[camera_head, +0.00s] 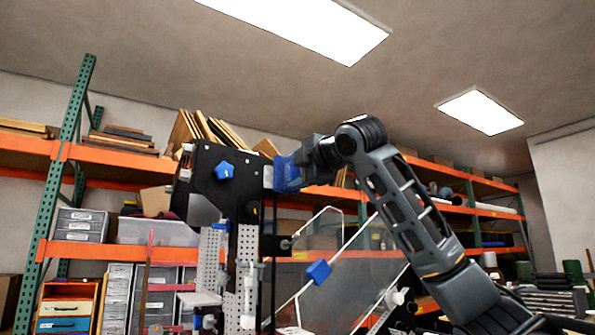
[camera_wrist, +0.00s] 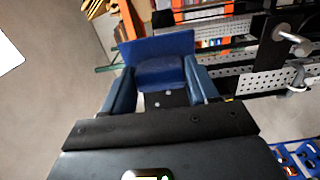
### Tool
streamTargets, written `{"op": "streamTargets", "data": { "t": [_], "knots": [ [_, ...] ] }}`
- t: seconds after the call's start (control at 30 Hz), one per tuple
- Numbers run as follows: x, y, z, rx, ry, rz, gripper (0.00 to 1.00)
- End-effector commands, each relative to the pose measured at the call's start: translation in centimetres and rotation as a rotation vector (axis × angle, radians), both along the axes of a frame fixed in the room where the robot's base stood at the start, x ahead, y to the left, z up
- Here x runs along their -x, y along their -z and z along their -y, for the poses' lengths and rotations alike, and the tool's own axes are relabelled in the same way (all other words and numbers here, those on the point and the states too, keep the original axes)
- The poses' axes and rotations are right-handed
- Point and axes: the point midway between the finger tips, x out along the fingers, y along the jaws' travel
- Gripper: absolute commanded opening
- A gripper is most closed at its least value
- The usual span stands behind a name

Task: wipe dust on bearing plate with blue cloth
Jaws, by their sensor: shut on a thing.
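My gripper (camera_wrist: 160,82) is shut on a blue cloth (camera_wrist: 157,47), which spans beyond the two fingertips in the wrist view. In the head view the blue cloth (camera_head: 286,174) shows at the end of my raised arm, with my gripper (camera_head: 298,168) partly hidden by it. A dark upright plate (camera_head: 210,165) with a blue knob (camera_head: 223,170) stands just left of the cloth and is likely the bearing plate. I cannot tell whether the cloth touches it. No dust can be made out.
Perforated metal uprights (camera_head: 246,265) and a clear panel (camera_head: 335,250) with a blue clamp (camera_head: 319,272) stand below my arm. In the wrist view, perforated rails (camera_wrist: 250,75) and a black part (camera_wrist: 285,38) are at right. Orange shelves (camera_head: 110,158) are behind.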

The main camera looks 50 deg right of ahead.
Motion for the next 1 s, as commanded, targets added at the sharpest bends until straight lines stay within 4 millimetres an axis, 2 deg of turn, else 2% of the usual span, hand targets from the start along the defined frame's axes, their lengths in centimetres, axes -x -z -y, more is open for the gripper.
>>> {"op": "streamTargets", "data": {
  "t": [1.0],
  "knots": [
    [-0.81, -0.03, 0.22, 0.000, 0.000, 0.000, 0.25]
  ]
}}
